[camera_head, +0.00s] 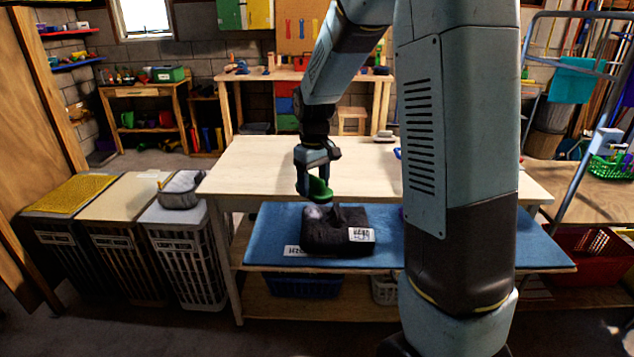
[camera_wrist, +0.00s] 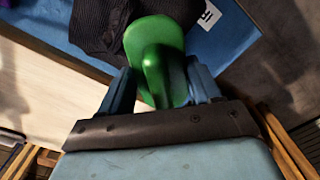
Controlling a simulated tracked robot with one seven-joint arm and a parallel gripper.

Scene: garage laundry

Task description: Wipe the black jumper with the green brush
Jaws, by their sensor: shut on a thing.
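The black jumper (camera_head: 325,233) lies folded on a blue mat (camera_head: 280,222), with a white label on its right front. A small pale grey patch shows on its upper left. My gripper (camera_head: 314,186) is above the jumper's back left part, shut on the green brush (camera_head: 319,191). In the wrist view the brush (camera_wrist: 155,50) sits between the two blue fingers of my gripper (camera_wrist: 160,88), and the ribbed jumper (camera_wrist: 95,28) lies beyond it. The underside of the brush is hidden, so I cannot tell if it touches the jumper.
The wooden table (camera_head: 260,165) has clear room left of the jumper. My arm hides much of its right side. Laundry hampers (camera_head: 185,255) stand at the left, with a grey item (camera_head: 181,190) on one. A green basket (camera_head: 610,167) is at the right.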

